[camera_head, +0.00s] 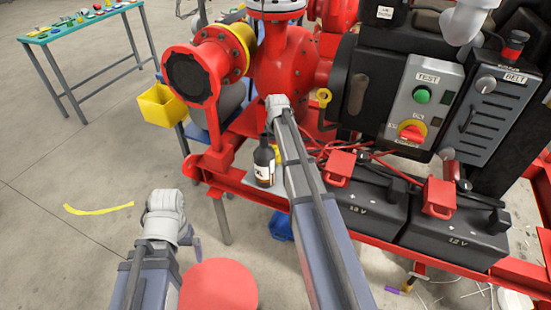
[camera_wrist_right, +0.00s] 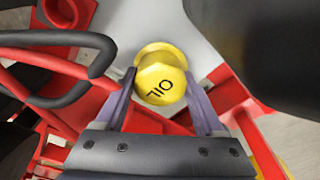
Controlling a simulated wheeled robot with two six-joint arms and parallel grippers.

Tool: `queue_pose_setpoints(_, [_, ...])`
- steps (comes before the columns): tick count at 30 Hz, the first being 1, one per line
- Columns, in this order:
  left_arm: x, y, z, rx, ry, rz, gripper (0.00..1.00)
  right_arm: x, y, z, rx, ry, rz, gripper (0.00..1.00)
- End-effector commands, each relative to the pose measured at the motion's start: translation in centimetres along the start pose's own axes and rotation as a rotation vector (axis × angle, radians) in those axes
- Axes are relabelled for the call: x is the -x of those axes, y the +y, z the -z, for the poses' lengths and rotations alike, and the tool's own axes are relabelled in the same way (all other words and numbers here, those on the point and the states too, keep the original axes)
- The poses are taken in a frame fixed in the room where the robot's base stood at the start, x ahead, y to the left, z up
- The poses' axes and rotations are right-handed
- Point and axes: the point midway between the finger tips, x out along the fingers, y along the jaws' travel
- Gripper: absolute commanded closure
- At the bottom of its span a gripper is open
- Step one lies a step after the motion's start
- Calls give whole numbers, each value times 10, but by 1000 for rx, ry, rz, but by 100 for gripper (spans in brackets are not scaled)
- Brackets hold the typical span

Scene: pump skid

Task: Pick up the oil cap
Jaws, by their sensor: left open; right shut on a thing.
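The oil cap (camera_wrist_right: 160,82) is a yellow hexagonal cap marked OIL. In the right wrist view it sits between the two purple-grey fingers of my right gripper (camera_wrist_right: 162,100), which is shut on it. A wider yellow round part shows just behind the cap. I cannot tell whether the cap is clear of its seat. In the head view my right forearm reaches up to the pump skid and hides most of the right gripper. My left gripper (camera_head: 194,246) is low at the left, open and empty, apart from the skid.
A dark bottle (camera_head: 264,162) stands beside my right forearm. Red cables and two black batteries (camera_head: 370,207) lie right of it, below the TEST panel (camera_head: 418,98). A yellow bin (camera_head: 161,106) is at the left. The floor at the far left is mostly free.

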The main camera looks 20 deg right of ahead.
Motion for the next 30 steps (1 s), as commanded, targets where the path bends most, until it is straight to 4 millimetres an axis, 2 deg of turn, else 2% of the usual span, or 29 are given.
queue_pose_setpoints(3, [0,0,0,0,0,0,0,0,0,0,0,0,0,96])
queue_pose_setpoints(11, [2,0,0,0,0,0,0,2,0,0,0,0,0,96])
queue_pose_setpoints(16, [11,-1,-1,0,0,0,0,11,0,1,0,0,0,96])
queue_pose_setpoints(23, [40,-4,-2,0,0,0,0,40,0,5,0,0,0,96])
queue_pose_setpoints(30, [78,-7,-5,1,0,0,0,78,0,10,0,0,0,96])
